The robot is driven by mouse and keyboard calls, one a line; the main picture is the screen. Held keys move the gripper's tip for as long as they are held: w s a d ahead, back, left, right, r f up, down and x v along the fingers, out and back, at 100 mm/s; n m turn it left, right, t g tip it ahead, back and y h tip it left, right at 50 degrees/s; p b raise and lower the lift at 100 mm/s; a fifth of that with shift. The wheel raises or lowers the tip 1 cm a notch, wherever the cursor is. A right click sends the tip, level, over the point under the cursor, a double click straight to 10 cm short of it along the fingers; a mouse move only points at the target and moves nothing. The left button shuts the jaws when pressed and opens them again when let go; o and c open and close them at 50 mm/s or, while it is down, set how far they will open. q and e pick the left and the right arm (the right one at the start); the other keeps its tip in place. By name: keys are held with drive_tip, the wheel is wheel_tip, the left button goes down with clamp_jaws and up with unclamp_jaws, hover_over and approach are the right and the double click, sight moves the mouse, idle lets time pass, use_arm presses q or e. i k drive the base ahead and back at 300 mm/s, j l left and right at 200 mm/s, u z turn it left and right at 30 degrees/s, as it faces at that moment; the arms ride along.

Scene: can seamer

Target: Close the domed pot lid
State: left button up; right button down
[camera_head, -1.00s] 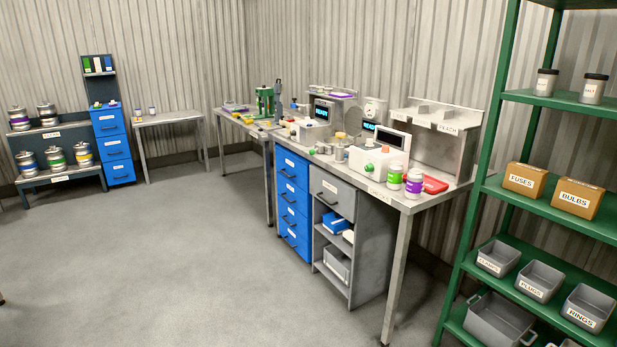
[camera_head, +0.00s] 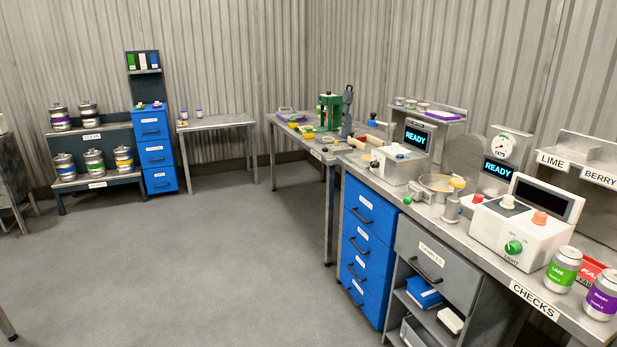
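I cannot make out a domed pot lid for certain in the head view. A round, shallow pan-like part (camera_head: 437,186) with a yellow knob beside it sits on the long metal bench, but I cannot tell whether it is the pot. Several silver pots with coloured bands (camera_head: 94,162) stand on the rack at the far left, too small to judge their lids. Neither of my grippers is in view.
The long bench (camera_head: 560,315) runs along the right with a white control box (camera_head: 520,225), a green-labelled can (camera_head: 563,268) and a purple-labelled can (camera_head: 602,294). Blue drawers (camera_head: 368,240) stand under it. The grey floor (camera_head: 200,270) is open at the left and middle.

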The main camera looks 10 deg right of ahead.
sight(465, 152)
drive_tip(key=i+j, duration=0.1)
drive_tip(key=i, duration=1.8)
drive_tip(key=j+u, duration=0.05)
drive_tip(key=j, duration=0.05)
